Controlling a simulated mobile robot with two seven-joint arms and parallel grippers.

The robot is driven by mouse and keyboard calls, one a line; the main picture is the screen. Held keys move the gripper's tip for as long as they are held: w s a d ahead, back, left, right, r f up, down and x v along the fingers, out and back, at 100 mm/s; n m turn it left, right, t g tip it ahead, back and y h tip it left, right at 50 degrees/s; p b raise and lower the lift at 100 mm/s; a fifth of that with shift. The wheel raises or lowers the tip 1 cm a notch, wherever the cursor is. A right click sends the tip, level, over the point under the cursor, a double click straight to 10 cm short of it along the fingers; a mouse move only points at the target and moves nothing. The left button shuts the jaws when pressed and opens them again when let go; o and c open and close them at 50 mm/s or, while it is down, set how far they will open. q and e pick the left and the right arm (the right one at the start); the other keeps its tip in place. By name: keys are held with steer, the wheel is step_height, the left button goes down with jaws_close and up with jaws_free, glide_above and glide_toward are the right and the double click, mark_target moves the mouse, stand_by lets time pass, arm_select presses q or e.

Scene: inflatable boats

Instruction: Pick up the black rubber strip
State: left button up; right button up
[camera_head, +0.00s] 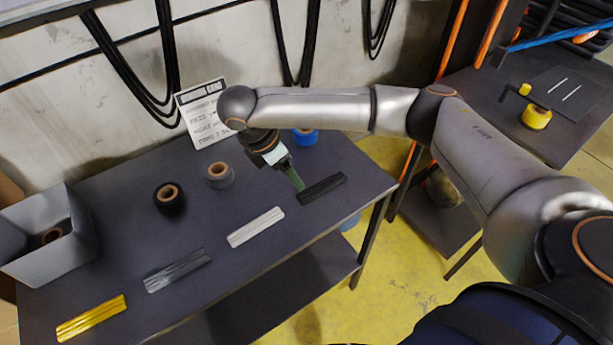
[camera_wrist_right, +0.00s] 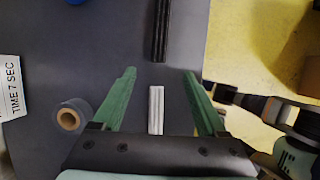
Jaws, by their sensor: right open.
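The black rubber strip (camera_head: 323,189) lies flat near the right end of the dark table. In the right wrist view the strip (camera_wrist_right: 161,28) is at the top centre, ahead of the fingertips. My right gripper (camera_head: 296,183) is above the table, just left of the strip in the head view. Its green fingers (camera_wrist_right: 159,73) are wide apart with nothing between their tips. A white strip (camera_wrist_right: 156,110) lies on the table below, seen between the fingers. My left gripper is not in view.
A white strip (camera_head: 256,227), a grey strip (camera_head: 177,270) and a yellow strip (camera_head: 92,318) lie leftward. Tape rolls, black (camera_head: 170,199), grey (camera_head: 220,175) and blue (camera_head: 305,135), stand behind. A grey bin (camera_head: 70,255) is at left, a sign (camera_head: 205,115) at the wall.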

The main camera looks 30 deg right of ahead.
glide_above(313, 190)
steer(key=a, duration=0.3)
step_height(313, 190, down, 6)
steer(key=shift+s+r, duration=0.1)
steer(key=shift+d+x, duration=0.15)
steer(key=shift+x, duration=1.2)
steer(key=shift+d+x, duration=0.2)
steer(key=shift+x, duration=1.1)
steer(key=shift+r, duration=0.15)
jaws_close()
